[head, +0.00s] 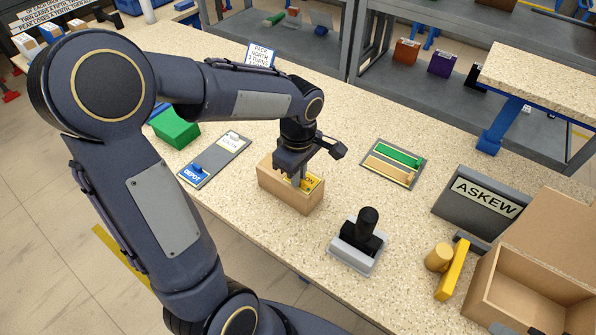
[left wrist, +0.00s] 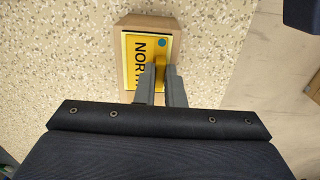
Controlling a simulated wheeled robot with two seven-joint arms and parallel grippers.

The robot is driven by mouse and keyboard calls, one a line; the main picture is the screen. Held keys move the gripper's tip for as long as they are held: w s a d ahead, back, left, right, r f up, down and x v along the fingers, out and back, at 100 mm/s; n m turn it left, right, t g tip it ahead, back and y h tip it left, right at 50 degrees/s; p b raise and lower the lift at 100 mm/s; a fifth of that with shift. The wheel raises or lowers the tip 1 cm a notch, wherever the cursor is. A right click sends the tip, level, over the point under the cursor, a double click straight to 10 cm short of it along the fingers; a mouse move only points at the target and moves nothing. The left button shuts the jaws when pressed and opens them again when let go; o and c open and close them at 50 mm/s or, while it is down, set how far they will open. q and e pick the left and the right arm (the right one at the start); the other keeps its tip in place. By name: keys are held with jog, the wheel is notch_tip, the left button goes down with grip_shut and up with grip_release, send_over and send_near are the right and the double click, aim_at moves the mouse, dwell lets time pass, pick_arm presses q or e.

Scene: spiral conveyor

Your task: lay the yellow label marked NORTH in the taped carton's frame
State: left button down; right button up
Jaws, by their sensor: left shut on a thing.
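The brown carton (head: 284,195) stands on the speckled counter near its front edge. The yellow label (head: 311,182) lies over the carton's top, partly hidden by my left gripper. My left gripper (head: 299,180) points down at the carton and is shut on the label. In the left wrist view the label (left wrist: 140,50) shows black letters "NOR" and a blue dot, with the last letters hidden by the fingers (left wrist: 160,75). It lies roughly square with the carton (left wrist: 150,22). I cannot tell whether it touches the carton's top. My right gripper is out of view.
A grey tray (head: 210,168) with a blue DEPOT label is left of the carton. Bare counter surrounds the carton.

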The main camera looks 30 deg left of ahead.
pick_arm(q)
jog(key=c, duration=1.5)
grip_release()
jog(key=shift+o, duration=0.2)
notch_tip(320, 180, up, 8)
jog(key=shift+f, duration=0.1)
jog(key=s+d+f+m+t+h, duration=0.1)
jog(key=s+d+m+t+h, duration=0.1)
jog(key=s+m, duration=0.5)
jog(key=s+d+m+t+h, duration=0.1)
jog(key=s+d+m+t, duration=0.1)
jog(key=s+m, duration=0.6)
jog(key=shift+s+f+t+h, duration=0.15)
jog(key=shift+f+t+h, duration=0.25)
jog(key=shift+t, duration=0.4)
